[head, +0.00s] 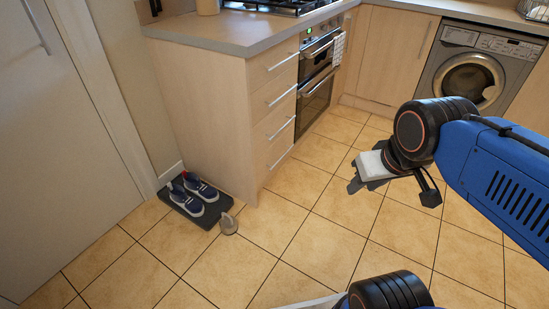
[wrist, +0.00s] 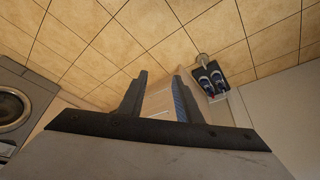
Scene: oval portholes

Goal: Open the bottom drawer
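The drawer stack is in a light wood cabinet left of the oven in the head view, with several bar handles one above another. The bottom drawer (head: 279,169) is the lowest front, just above the floor, with a silver bar handle (head: 280,157). All the drawer fronts look flush and shut. My gripper (head: 354,174) is in the air right of the drawers, clearly apart from them. In the wrist view its two dark fingers (wrist: 161,76) stand apart with nothing between them; a pale cabinet face shows beyond.
A dark mat (head: 177,205) with blue shoes (head: 200,190) lies by the cabinet's left end, and a small grey-brown object (head: 228,224) sits beside it. An oven (head: 318,70) and a washing machine (head: 475,75) stand behind. The tiled floor (head: 310,240) before the drawers is clear.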

